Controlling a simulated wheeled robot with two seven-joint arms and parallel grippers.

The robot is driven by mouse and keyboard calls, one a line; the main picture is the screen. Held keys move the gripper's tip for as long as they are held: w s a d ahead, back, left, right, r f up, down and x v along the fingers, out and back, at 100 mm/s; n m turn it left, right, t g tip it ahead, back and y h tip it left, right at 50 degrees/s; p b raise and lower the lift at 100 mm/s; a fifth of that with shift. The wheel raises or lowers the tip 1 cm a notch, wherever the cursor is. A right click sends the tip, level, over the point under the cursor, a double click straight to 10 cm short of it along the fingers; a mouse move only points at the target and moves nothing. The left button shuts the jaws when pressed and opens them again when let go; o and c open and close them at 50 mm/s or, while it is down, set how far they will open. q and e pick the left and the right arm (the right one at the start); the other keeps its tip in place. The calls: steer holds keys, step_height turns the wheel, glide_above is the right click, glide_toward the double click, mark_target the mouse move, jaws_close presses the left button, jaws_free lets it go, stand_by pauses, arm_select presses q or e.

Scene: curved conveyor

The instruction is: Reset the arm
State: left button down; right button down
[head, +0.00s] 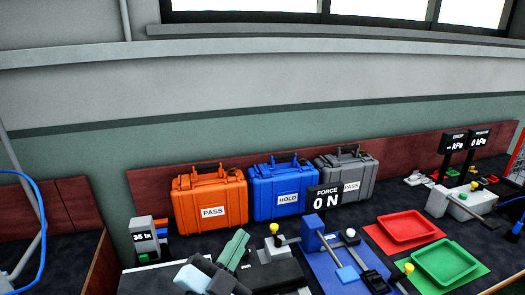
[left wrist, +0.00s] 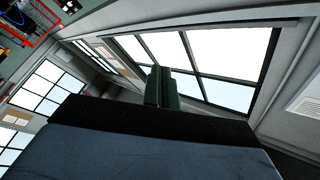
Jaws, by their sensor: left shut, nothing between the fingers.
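My left gripper (head: 236,248) shows at the bottom of the head view, in front of the workbench. Its green fingers are together with nothing between them. In the left wrist view the shut fingers (left wrist: 162,88) point toward the windows and walls, with no object near them. My right gripper does not show in either view.
Orange (head: 208,200), blue (head: 284,190) and grey (head: 349,174) cases stand along the bench's back wall. A force display (head: 325,199) stands before them, above a blue fixture (head: 335,262). Red (head: 407,229) and green (head: 446,262) trays lie to the right.

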arm_select(q)
steer(key=s+a+f+n+g+y, duration=0.3)
steer(key=a+f+n+g+y, duration=0.2)
steer(key=a+f+n+y, duration=0.55)
steer(key=s+a+f+g+h, duration=0.1)
steer(key=s+a+f+g, duration=0.2)
steer(key=s+f+g, duration=0.45)
steer(key=s+a+f+g+h, duration=0.1)
steer(key=s+a+f+g, duration=0.25)
steer(key=s, duration=0.75)
step_height(320, 180, down, 26)
steer(key=s+f, duration=0.1)
steer(key=s, duration=0.1)
steer(key=s+a+f+g, duration=0.2)
steer(key=s+a+f, duration=0.1)
steer(key=s+f, duration=1.1)
steer(key=shift+s+a+f+b, duration=0.15)
steer(key=shift+s+f+b, duration=0.25)
steer(key=shift+s, duration=0.8)
